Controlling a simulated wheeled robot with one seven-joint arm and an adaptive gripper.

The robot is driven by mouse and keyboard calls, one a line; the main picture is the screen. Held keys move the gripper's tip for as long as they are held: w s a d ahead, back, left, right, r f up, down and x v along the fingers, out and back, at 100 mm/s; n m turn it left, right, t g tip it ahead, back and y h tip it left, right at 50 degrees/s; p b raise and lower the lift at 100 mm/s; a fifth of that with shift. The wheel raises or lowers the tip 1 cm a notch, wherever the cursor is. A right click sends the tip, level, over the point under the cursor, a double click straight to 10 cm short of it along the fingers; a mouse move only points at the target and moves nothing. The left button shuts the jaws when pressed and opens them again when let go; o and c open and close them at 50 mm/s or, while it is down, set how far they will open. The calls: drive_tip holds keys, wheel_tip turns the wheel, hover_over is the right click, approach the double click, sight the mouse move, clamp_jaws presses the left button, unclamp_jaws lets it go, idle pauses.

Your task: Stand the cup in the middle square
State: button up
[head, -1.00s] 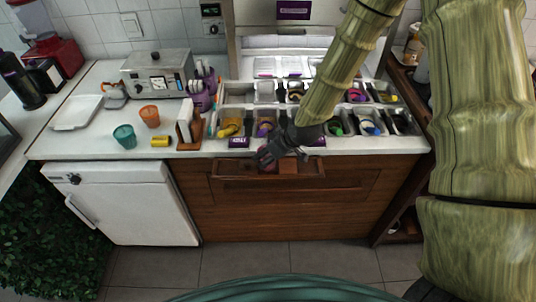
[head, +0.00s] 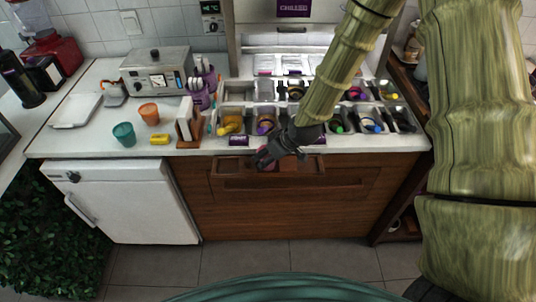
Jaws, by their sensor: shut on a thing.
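My gripper (head: 264,160) hangs at the counter's front edge, over a shallow brown drawer or tray (head: 228,167). Its fingers are closed on a small reddish thing (head: 271,167), mostly hidden by the fingers; I cannot tell whether it is a cup. A teal cup (head: 124,135) stands upright on the white counter at the left. An orange cup (head: 149,114) stands upright just behind it. Both are well to the left of my gripper and apart from it. I cannot make out a marked middle square.
The white counter (head: 90,140) carries a yellow block (head: 160,139), a napkin holder (head: 188,124), a white tray (head: 76,111) and a metal appliance (head: 157,72). Topping bins (head: 230,122) with utensils lie behind my gripper. A white fridge (head: 122,205) stands below left.

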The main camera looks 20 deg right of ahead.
idle(0.4)
drive_tip(key=o, duration=0.8)
drive_tip(key=shift+o, duration=0.2)
drive_tip(key=o, duration=0.3)
drive_tip(key=shift+o, duration=0.2)
drive_tip(key=shift+r, duration=0.1)
wheel_tip(320, 180, up, 8)
drive_tip(key=p, duration=0.5)
drive_tip(key=shift+p, duration=0.3)
idle(0.6)
